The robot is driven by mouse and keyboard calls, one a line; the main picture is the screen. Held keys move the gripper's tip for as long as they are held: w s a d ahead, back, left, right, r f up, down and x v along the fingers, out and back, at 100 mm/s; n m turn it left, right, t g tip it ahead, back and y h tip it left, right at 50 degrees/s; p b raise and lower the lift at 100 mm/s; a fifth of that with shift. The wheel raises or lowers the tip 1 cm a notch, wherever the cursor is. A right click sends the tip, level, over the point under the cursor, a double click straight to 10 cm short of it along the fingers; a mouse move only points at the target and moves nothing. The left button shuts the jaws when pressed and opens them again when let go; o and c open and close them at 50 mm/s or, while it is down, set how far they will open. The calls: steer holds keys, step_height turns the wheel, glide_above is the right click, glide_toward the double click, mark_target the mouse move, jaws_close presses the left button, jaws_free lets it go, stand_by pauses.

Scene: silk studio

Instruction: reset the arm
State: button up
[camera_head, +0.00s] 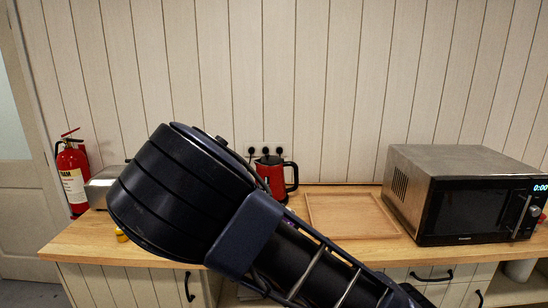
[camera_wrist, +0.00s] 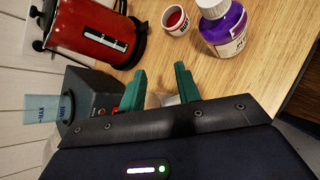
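My arm crosses the middle of the head view, its large dark joint housing in front of the counter. My gripper is hidden in the head view. In the wrist view, the two green fingers of my gripper (camera_wrist: 160,75) stand apart, with wooden counter showing between their tips. A small pale shape shows between the fingers lower down, and I cannot tell what it is. No object is visibly clamped. A red kettle (camera_wrist: 95,32) is left of the fingers, and a small white cup with red contents (camera_wrist: 176,20) and a purple bottle (camera_wrist: 223,30) are beyond them.
A dark appliance with a blue tank (camera_wrist: 45,108) is close left of the fingers. In the head view, a fire extinguisher (camera_head: 72,178) and silver toaster (camera_head: 103,186) stand left, the kettle (camera_head: 272,176) at the back. An empty wooden tray (camera_head: 350,215) and microwave (camera_head: 465,200) are right.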

steer(key=w+d+r+m+g+y, duration=0.2)
steer(key=d+m+g+y, duration=0.1)
steer(key=d+m, duration=0.3)
steer(key=w+d+r+m+g+y, duration=0.2)
steer(key=d+m+g, duration=0.2)
steer(key=d+m, duration=0.2)
steer(key=s+d+r+m+y, duration=0.1)
steer(key=s+d+r+m, duration=0.1)
steer(key=s+d+r, duration=0.3)
steer(key=s+d+r+m+y, duration=0.1)
steer(key=s+d+m+y, duration=0.1)
steer(key=d, duration=0.5)
steer(key=s+d+r+m+t, duration=0.1)
steer(key=s+d+r+m, duration=0.1)
steer(key=s, duration=0.4)
steer(key=s+d+r+m+h, duration=0.1)
steer(key=s+d+r+m, duration=0.1)
steer(key=s+d, duration=0.2)
steer(key=s+d+r+m+t+h, duration=0.1)
steer(key=s+d+r+m, duration=0.1)
steer(key=s, duration=0.7)
steer(key=shift+s+d+m+t, duration=0.3)
steer(key=shift+s+d+m, duration=0.15)
steer(key=shift+d, duration=0.65)
